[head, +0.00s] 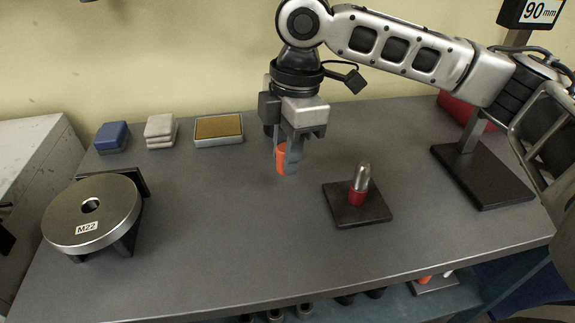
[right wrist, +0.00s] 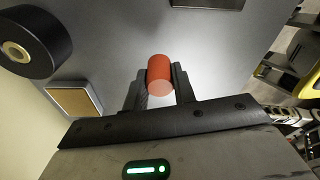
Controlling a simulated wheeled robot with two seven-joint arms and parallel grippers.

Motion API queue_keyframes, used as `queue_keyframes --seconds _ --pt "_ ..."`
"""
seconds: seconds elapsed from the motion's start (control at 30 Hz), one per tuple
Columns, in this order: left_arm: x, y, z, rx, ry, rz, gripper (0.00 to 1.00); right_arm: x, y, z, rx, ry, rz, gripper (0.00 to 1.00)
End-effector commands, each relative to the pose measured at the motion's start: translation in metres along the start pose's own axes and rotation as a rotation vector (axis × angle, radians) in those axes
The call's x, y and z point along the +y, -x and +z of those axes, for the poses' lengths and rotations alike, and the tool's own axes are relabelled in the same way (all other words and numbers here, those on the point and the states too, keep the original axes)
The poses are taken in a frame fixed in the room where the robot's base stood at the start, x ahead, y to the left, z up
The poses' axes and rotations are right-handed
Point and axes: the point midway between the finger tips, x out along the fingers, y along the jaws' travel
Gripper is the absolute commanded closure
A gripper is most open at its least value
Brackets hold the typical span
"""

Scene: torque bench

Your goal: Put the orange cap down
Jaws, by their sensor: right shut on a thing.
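The orange cap (head: 281,158) is a small cylinder between the fingers of my right gripper (head: 285,160), in the middle of the head view. The right gripper is shut on it. In the right wrist view the cap (right wrist: 159,75) sits between the two dark fingertips, with its round end towards the camera. In the head view the fingers point down and the cap appears a little above the grey bench (head: 235,220); the exact gap is hard to tell. The fingers hide part of the cap. My left gripper is not clearly in view.
A black plate with a red-based metal piece (head: 360,186) stands right of the gripper. A metal disc marked M22 (head: 92,212) is at left. Blue pads (head: 112,137), grey pads (head: 160,130) and a brown-topped tray (head: 218,129) line the back. A stand (head: 485,170) is at right. The middle is clear.

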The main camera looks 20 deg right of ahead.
Motion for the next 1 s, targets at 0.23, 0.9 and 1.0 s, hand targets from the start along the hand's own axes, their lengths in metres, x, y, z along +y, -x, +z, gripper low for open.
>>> queue_keyframes --seconds 0.23,0.9,1.0 --pt "0.0 -0.001 0.002 0.002 0.004 0.002 0.48 0.006 -0.032 0.009 -0.001 -0.001 -0.001 0.94" --pt "0.0 0.0 0.001 0.002 0.004 0.0 0.48 0.006 -0.041 0.009 0.0 -0.001 0.0 0.52" --pt "0.0 0.0 0.003 -0.003 0.004 -0.001 0.48 0.006 -0.041 0.009 0.0 -0.001 0.0 0.52"
